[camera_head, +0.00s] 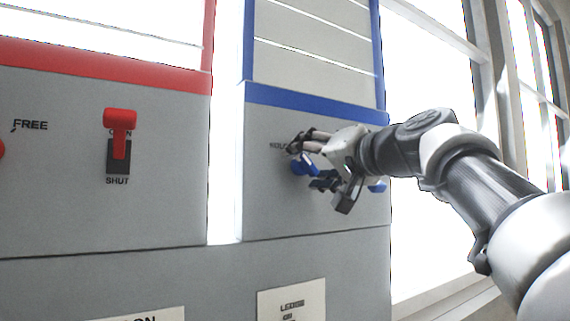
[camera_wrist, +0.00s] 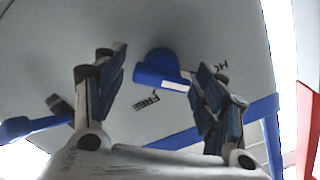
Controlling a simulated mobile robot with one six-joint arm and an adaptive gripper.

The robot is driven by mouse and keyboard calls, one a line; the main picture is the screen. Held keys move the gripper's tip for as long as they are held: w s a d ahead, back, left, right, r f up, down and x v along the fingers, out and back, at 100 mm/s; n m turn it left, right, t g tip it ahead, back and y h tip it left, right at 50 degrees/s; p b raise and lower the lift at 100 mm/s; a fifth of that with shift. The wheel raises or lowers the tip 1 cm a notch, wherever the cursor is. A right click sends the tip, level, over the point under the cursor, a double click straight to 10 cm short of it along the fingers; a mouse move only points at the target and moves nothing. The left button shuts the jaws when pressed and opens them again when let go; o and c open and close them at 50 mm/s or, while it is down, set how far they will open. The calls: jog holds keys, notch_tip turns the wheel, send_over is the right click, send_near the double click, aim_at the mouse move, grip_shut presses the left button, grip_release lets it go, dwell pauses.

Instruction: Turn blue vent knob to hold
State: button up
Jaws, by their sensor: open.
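The blue vent knob (camera_head: 304,166) is on the grey panel under a blue band, partly hidden by my gripper in the head view. The wrist view shows the knob (camera_wrist: 158,66) between my fingers, with a lever part bearing a pale mark. In that view, the upside-down FREE label (camera_wrist: 147,101) is below it and a partly hidden HO… label (camera_wrist: 211,71) is to its right. I cannot tell exactly which label the lever points at. My gripper (camera_head: 309,164) is open, with one finger on each side of the knob; it also shows in the wrist view (camera_wrist: 160,72). Contact is unclear.
A blue lever switch (camera_wrist: 36,127) sits beside the knob, mostly behind my gripper in the head view (camera_head: 377,187). A red lever switch (camera_head: 119,130) marked SHUT is on the left panel. A bright gap separates the panels. Windows stand at the right.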

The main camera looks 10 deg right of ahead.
jog(key=v, duration=0.7)
jog(key=shift+s, duration=0.25)
jog(key=s+a+f+n+g+h, duration=0.1)
jog(key=s+a+f+g, duration=0.25)
jog(key=f, duration=1.05)
jog(key=s+a+f+g+h, duration=0.25)
jog(key=s+f, duration=0.25)
jog(key=f, duration=0.8)
jog(key=s+d+f+n+g+h, duration=0.1)
jog(key=s+f+g, duration=0.2)
jog(key=s+f, duration=0.6)
jog(key=s+d+f+n+g+h, duration=0.2)
jog(key=s+f, duration=0.7)
jog(key=f, duration=0.7)
jog(key=shift+g+b, duration=0.35)
jog(key=shift+g, duration=0.05)
jog(key=shift+d+h, duration=0.15)
jog(key=shift+h, duration=0.1)
